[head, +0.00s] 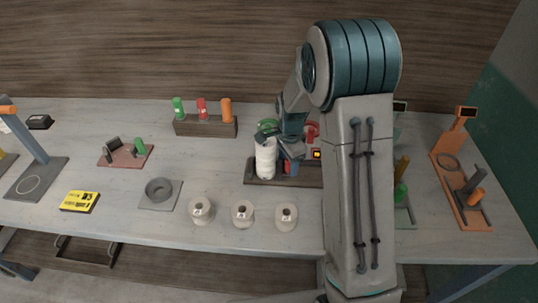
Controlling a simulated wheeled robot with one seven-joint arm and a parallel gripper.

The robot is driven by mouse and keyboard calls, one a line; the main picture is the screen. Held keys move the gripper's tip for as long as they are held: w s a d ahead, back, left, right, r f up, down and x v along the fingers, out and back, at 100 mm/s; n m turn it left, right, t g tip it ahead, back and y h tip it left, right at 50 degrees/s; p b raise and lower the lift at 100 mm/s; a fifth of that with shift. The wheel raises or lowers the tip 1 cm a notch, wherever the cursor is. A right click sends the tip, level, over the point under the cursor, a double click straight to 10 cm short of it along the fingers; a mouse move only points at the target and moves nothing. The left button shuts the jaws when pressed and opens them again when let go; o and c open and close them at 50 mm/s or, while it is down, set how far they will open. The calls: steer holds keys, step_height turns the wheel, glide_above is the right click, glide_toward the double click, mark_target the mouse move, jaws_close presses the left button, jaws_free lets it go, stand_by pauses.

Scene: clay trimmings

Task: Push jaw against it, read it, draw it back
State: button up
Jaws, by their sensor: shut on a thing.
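A dark base (258,182) stands at the back middle of the table, partly hidden behind my arm. A white cylinder (265,160) stands upright on its left part. A red and blue block (291,168), which looks like the jaw, is just right of the cylinder; I cannot tell whether they touch. A small lit orange display (317,154) is right of the block, its digits too small to read. My gripper (287,152) comes down from above and is shut on what appears to be the block; the fingertips are partly hidden.
Three pale spools (243,212) stand in front. A wooden rack (205,126) with green, red and orange cylinders is behind left. A grey ring plate (160,194), a yellow device (80,201) and a red-brown stand (125,154) lie left; an orange stand (460,190) is right.

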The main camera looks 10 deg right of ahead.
mark_target(266, 153)
steer(key=shift+s+a+f, duration=0.15)
steer(key=shift+s+a, duration=0.05)
steer(key=shift+a, duration=0.3)
steer(key=shift+s+a+f, duration=0.15)
steer(key=shift+s+a, duration=0.05)
steer(key=shift+a, duration=0.3)
steer(key=shift+c, duration=0.4)
stand_by(1.6)
steer(key=o, duration=1)
steer(key=shift+s+r, duration=0.1)
steer(key=shift+s, duration=0.05)
steer(key=shift+o, duration=1.4)
steer(key=shift+s+a+r, duration=0.1)
steer(key=shift+a, duration=0.05)
steer(key=shift+w+d, duration=0.2)
steer(key=shift+d, duration=0.05)
steer(key=shift+r, duration=0.3)
step_height(266, 153, up, 7)
steer(key=p, duration=0.4)
steer(key=shift+w+d+f+p, duration=0.1)
steer(key=shift+p, duration=0.25)
steer(key=shift+f, duration=0.1)
